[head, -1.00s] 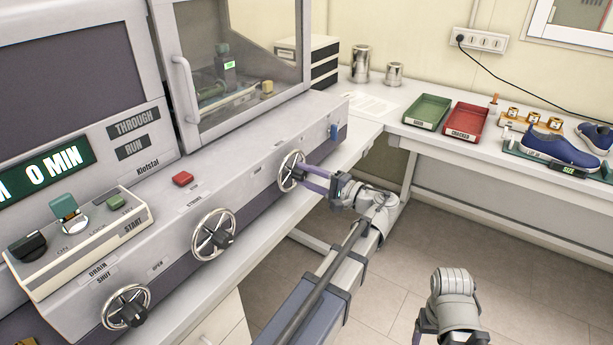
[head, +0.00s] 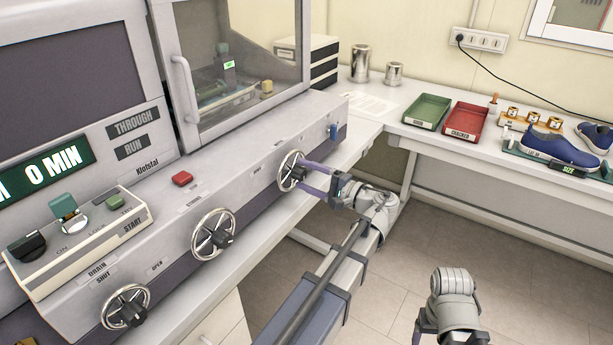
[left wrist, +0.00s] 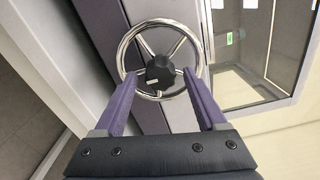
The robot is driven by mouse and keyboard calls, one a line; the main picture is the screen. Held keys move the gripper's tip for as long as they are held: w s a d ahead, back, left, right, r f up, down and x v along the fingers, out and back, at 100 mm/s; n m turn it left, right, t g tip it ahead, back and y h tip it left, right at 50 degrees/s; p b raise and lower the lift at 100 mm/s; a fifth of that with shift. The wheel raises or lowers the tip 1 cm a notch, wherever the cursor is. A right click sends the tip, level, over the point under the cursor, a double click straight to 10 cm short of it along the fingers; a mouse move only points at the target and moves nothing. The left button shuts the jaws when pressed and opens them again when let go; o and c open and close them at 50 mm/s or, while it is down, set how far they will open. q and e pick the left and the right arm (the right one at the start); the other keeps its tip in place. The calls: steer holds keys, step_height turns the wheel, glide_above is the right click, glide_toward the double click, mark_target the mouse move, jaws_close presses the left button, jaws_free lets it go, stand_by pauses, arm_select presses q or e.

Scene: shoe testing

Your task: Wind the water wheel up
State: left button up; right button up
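Three chrome handwheels with dark hubs run along the machine's sloping front. The far right one (head: 291,157) has my left gripper (head: 307,177) at it; its label is too small to read. In the left wrist view this wheel (left wrist: 140,29) faces me, and the fingers of my left gripper (left wrist: 159,75) stand apart on either side of its black hub (left wrist: 161,72), with gaps to the hub. The middle handwheel (head: 199,247) and the near left one (head: 108,313), by the drain label, are free. My right gripper (head: 433,340) is cut off at the bottom edge.
A red button (head: 182,179) and a blue switch (head: 333,132) sit on the machine front. A glass door (head: 245,60) stands above the wheels. The side table holds a green tray (head: 426,109), a red tray (head: 466,121) and a blue shoe (head: 556,148).

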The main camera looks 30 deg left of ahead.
arm_select(q)
steer(key=d, duration=0.7)
steer(key=shift+s+d, duration=0.3)
steer(key=shift+d, duration=0.1)
steer(key=shift+w+a+r+n, duration=0.1)
steer(key=shift+a+n, duration=1.25)
steer(key=shift+n, duration=0.9)
steer(key=shift+w+a+n, duration=0.1)
steer(key=shift+a+n, duration=1.25)
steer(key=shift+n, duration=0.95)
steer(key=shift+a+r+n, duration=0.1)
steer(key=shift+a+n, duration=1.25)
steer(key=shift+n, duration=0.9)
jaws_close()
